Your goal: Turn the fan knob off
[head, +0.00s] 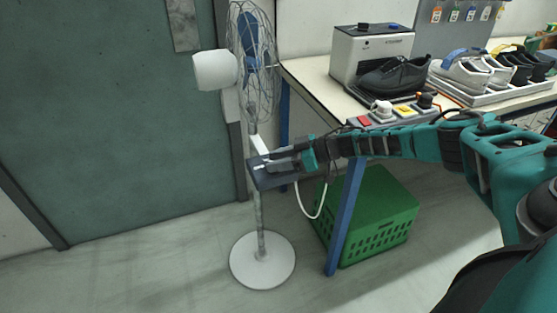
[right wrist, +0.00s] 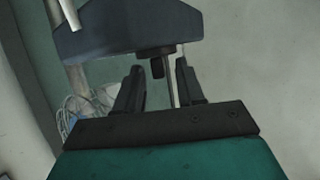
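A white standing fan with a blue-bladed wire cage (head: 252,60) stands by the teal door. A dark grey control box (head: 266,180) is fixed on its pole at mid height; it fills the top of the right wrist view (right wrist: 125,30). A small dark knob (right wrist: 157,68) sticks out from the box. My right gripper (head: 275,161) reaches in from the right at the box. In the right wrist view its two fingers (right wrist: 160,75) are apart, with the knob between their tips and gaps visible on both sides. My left gripper is out of view.
A workbench (head: 312,84) with a blue leg stands right of the fan, bearing shoes, a white machine (head: 372,48) and switch boxes. A green crate (head: 375,228) is under it. The fan's round white base (head: 262,270) rests on open floor; a white cable hangs below my right arm.

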